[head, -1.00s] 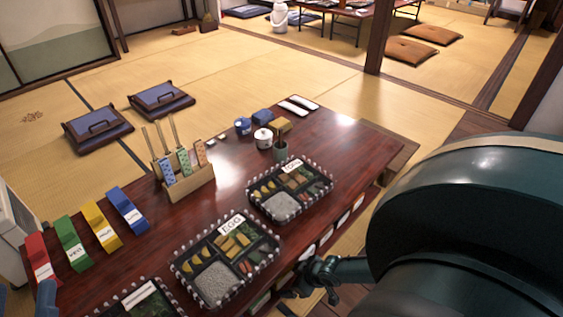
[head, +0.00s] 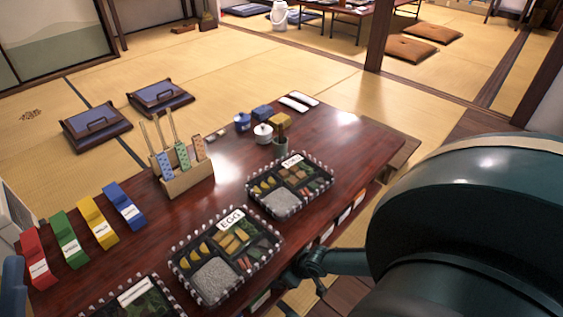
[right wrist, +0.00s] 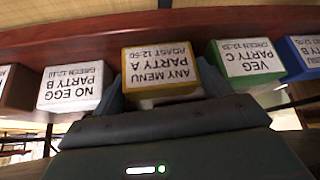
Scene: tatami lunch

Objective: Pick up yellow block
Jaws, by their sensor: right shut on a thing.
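In the right wrist view, a yellow block (right wrist: 160,65) with a white face labelled "ANY MENU PARTY A" sits between the two fingers of my right gripper (right wrist: 162,82). The fingers are shut on its sides. The label reads upside down. In the head view, my right gripper's wrist (head: 308,264) is at the table's front edge beside the "EGG" tray; its fingertips and the block are hard to make out there.
Blocks labelled "NO EGG PARTY B" (right wrist: 72,88) and "VEG PARTY C" (right wrist: 245,60) flank the held one closely, with a blue block (right wrist: 303,55) at right. On the table (head: 345,150) are the "EGG" tray (head: 178,268), another tray (head: 250,190) and colored arched stands (head: 98,225).

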